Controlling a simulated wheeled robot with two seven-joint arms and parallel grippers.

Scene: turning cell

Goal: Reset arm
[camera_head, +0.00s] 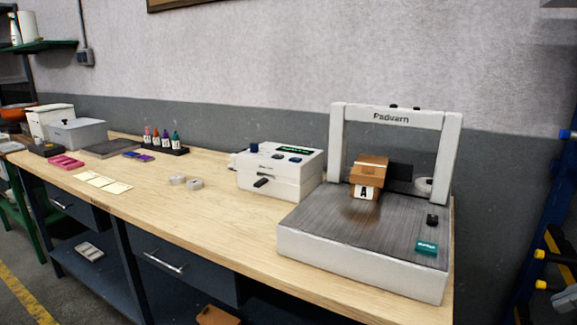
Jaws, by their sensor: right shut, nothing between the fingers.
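Neither of my grippers nor my arms can be made out in the head view. A white press-like machine (297,243) marked "Padvarn" stands at the right end of the wooden bench, with an upright frame and a dark flat bed. A brown block (371,164) with a white plate lettered "A" is at the middle of the machine, under the frame. A teal button (427,248) and a small black switch are at the bed's right front.
The bench (215,221) also holds a white control box (281,170), small grey rings (178,180), yellow cards (103,182), a pink tray (66,162), several coloured bottles (162,138) and a grey bin (78,133). Its front middle is clear. A blue rack stands at the right edge.

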